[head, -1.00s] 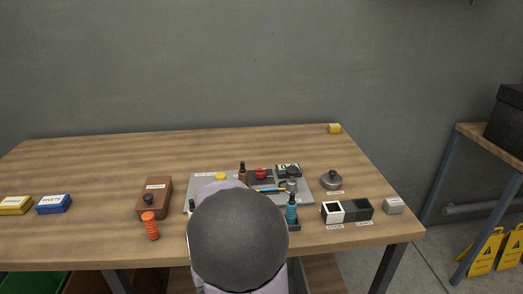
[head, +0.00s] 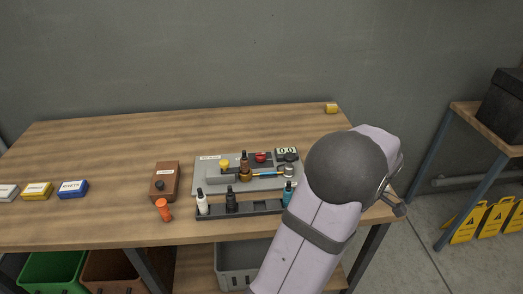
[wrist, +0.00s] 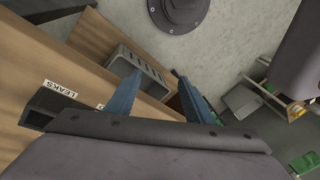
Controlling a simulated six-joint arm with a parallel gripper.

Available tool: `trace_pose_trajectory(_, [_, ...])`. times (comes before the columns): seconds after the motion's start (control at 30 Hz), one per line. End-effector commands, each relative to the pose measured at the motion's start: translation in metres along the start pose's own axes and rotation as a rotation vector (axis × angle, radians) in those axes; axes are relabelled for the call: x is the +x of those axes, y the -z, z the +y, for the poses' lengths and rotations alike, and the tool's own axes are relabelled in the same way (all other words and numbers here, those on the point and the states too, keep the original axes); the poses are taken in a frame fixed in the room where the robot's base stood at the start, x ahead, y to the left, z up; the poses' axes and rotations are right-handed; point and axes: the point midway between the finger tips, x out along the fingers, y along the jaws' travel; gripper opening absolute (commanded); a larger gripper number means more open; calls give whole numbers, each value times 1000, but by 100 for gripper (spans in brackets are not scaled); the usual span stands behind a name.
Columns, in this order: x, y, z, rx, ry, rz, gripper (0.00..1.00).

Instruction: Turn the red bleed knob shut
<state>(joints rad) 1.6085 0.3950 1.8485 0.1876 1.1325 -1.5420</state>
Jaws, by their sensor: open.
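The red bleed knob (head: 261,157) sits at the back of the grey test plate (head: 207,181), left of a small display (head: 286,152) that reads about 0.0. How far the knob is turned is too small to tell. My gripper (wrist: 158,80) is open and empty in the wrist view, its two blue fingers spread over the table's front edge. The knob does not show in the wrist view.
A yellow knob (head: 224,164), a brown bottle (head: 244,162) and a blue-yellow rod crowd the plate. A dark rack (head: 262,208) with bottles stands before it. A brown box (head: 165,180) and orange part (head: 163,209) are left. A LEAKS bin (wrist: 42,108) is near my gripper.

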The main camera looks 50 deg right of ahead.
Motion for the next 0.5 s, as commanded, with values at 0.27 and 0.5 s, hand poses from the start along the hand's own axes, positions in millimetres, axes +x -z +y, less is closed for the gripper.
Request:
trace_pose_trajectory(0.27, [-40, -10, 72, -63, -247, -5, 48])
trace_pose_trajectory(0.5, [-83, 28, 136, 7, -505, 0, 48])
